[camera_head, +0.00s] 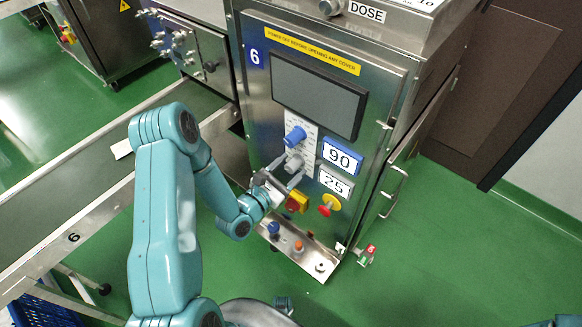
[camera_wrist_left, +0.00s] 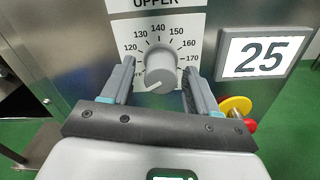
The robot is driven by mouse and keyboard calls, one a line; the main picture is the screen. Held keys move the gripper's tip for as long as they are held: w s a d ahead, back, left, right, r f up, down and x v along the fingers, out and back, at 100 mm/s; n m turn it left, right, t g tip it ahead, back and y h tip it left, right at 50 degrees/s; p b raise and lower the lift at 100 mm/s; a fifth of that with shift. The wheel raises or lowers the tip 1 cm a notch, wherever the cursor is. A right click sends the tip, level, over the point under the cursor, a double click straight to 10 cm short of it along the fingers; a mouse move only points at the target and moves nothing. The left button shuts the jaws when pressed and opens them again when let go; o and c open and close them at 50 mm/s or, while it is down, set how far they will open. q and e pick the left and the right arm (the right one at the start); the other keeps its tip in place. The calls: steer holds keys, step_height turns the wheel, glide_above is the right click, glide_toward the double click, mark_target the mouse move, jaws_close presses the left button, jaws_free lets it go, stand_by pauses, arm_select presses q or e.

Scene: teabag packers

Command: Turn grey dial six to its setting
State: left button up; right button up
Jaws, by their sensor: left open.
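The grey dial of machine six shows in the head view (camera_head: 293,163) and, large and centred, in the left wrist view (camera_wrist_left: 160,70). Its pale pointer line points to the lower left, below the 120 mark. The printed scale around it reads 120 to 170, under a partly cut-off label "UPPER". My left gripper (camera_head: 279,181) is in front of the dial. In the left wrist view the gripper (camera_wrist_left: 160,86) is open, one finger on each side of the dial, with gaps showing between fingers and knob. My right gripper is not in view.
A blue dial (camera_head: 296,136) sits just above the grey one. A blue "90" sign (camera_head: 342,156) and a grey-framed "25" sign (camera_head: 335,183) are to the right. A yellow-and-red switch (camera_head: 297,202) and red emergency button (camera_head: 329,205) are below. A conveyor (camera_head: 60,205) runs left.

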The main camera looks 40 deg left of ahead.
arm_select(q)
steer(key=shift+w, duration=0.45)
steer(key=c, duration=1)
steer(key=shift+m, duration=0.3)
